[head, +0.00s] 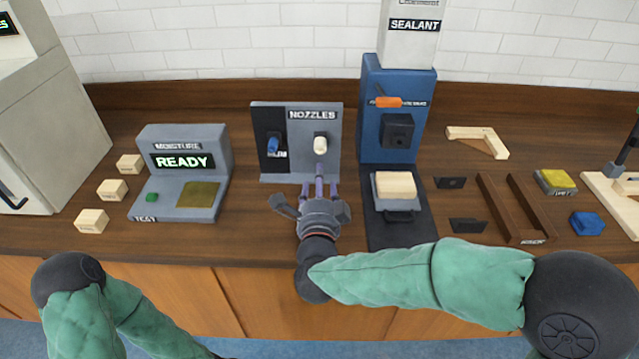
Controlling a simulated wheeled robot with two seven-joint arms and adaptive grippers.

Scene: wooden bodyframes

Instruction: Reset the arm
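My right arm, in a green sleeve, comes in from the right. Its gripper (319,183) is in front of the nozzle rack (299,159), above the bench's front part. Its slim fingers point at the rack, just below a white nozzle (320,145); I cannot tell whether they touch it or how far they are spread. A blue nozzle (273,145) sits in the rack's left slot. My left arm shows at the lower left, bent downward, and its gripper is out of view.
Left are a moisture tester (186,165) reading READY and several wooden blocks (112,190). Right of the gripper stands the blue sealant dispenser (398,110) with a wooden block (395,185) on it. Brown rails (500,205), a yellow-topped pad (556,180) and a blue block (587,223) lie farther right.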

